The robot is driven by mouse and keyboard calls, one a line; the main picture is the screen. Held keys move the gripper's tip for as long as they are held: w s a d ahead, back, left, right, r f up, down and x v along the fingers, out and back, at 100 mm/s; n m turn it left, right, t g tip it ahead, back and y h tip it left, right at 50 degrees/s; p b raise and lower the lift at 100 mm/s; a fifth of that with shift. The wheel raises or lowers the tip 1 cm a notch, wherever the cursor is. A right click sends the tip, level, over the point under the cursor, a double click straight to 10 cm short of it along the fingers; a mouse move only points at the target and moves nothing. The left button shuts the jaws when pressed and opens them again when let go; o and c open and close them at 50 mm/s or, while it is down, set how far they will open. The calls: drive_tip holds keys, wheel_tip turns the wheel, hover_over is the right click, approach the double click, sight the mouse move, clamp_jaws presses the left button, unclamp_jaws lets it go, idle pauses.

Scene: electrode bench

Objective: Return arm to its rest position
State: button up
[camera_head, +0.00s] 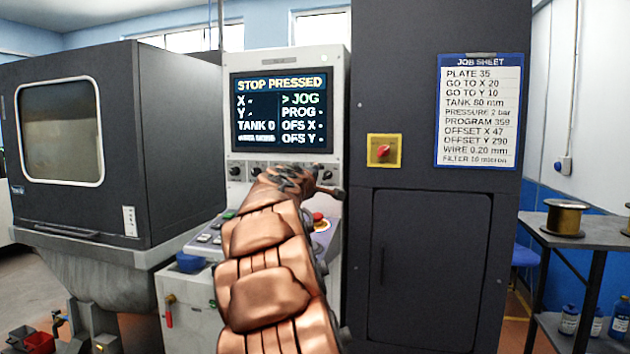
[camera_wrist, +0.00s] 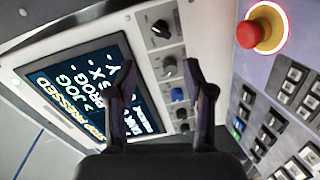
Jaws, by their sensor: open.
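My copper-coloured arm (camera_head: 270,265) reaches up from the bottom of the head view to the control console (camera_head: 285,57). My gripper (camera_wrist: 161,82) shows in the wrist view with its two dark fingers apart and nothing between them. It is in front of the row of knobs and the screen edge; I cannot tell whether it touches anything. In the head view the gripper is small and dark by the knob row, partly hidden by my arm. The screen (camera_head: 282,111) reads "STOP PRESSED", with JOG marked by an arrow.
A red emergency stop button (camera_wrist: 252,34) with a lit yellow ring and a keypad (camera_wrist: 285,115) lie right of the gripper. A dark cabinet (camera_head: 430,270) with a red switch (camera_head: 383,151) and job sheet (camera_head: 480,112) stands right. A windowed machine (camera_head: 165,130) stands left.

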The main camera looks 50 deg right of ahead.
idle(0.8)
drive_tip(key=s+a+f+m+g+y, duration=0.15)
drive_tip(key=s+a+f+y, duration=0.35)
drive_tip(key=a+f, duration=0.75)
drive_tip(key=s+a+f+m+g+y, duration=0.1)
drive_tip(key=s+a+f+g+y, duration=0.15)
drive_tip(key=s+a+f, duration=0.7)
drive_tip(key=s+a+f+m+g+y, duration=0.15)
drive_tip(key=a+f+y, duration=0.35)
drive_tip(key=a+f, duration=1.1)
drive_tip(key=s+a+f+n+g+y, duration=0.1)
drive_tip(key=s+a+n+g+y, duration=0.2)
drive_tip(key=s+a, duration=1.35)
drive_tip(key=p+v, duration=1.3)
drive_tip(key=v, duration=0.1)
drive_tip(key=shift+s+a+m, duration=0.3)
drive_tip(key=shift+a, duration=0.1)
